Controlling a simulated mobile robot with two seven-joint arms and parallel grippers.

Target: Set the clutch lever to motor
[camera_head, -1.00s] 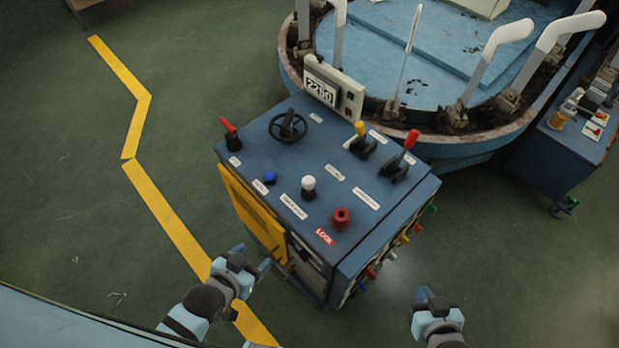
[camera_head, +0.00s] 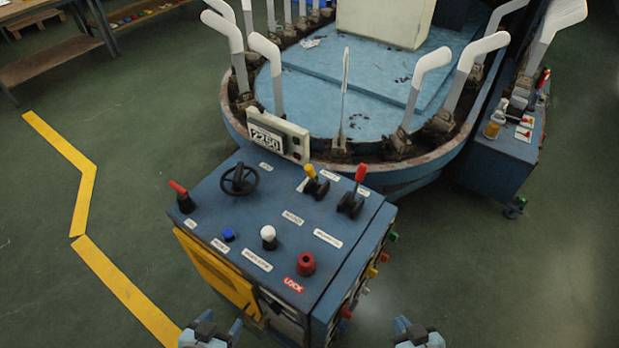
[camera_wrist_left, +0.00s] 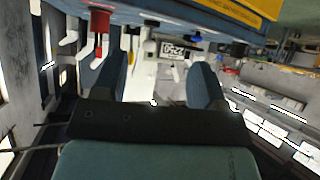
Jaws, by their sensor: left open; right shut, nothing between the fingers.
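The blue control cabinet (camera_head: 270,215) carries three levers: a red-handled one (camera_head: 181,195) at the left corner, a yellow-tipped one (camera_head: 316,182) and a red-tipped one (camera_head: 354,190) at the back right. The labels are too small to read, so I cannot tell which is the clutch lever or its setting. My left gripper (camera_head: 210,334) is low in the head view, in front of the cabinet, open and empty; its fingers also show apart in the left wrist view (camera_wrist_left: 160,80). My right gripper (camera_head: 417,334) is shut and empty, right of the cabinet's front. Neither touches a lever.
The top also holds a black handwheel (camera_head: 239,180), blue button (camera_head: 229,235), white knob (camera_head: 268,236) and red knob (camera_head: 306,264). A counter display (camera_head: 278,136) stands at its back. Behind is the round machine (camera_head: 390,165) with white sock forms.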

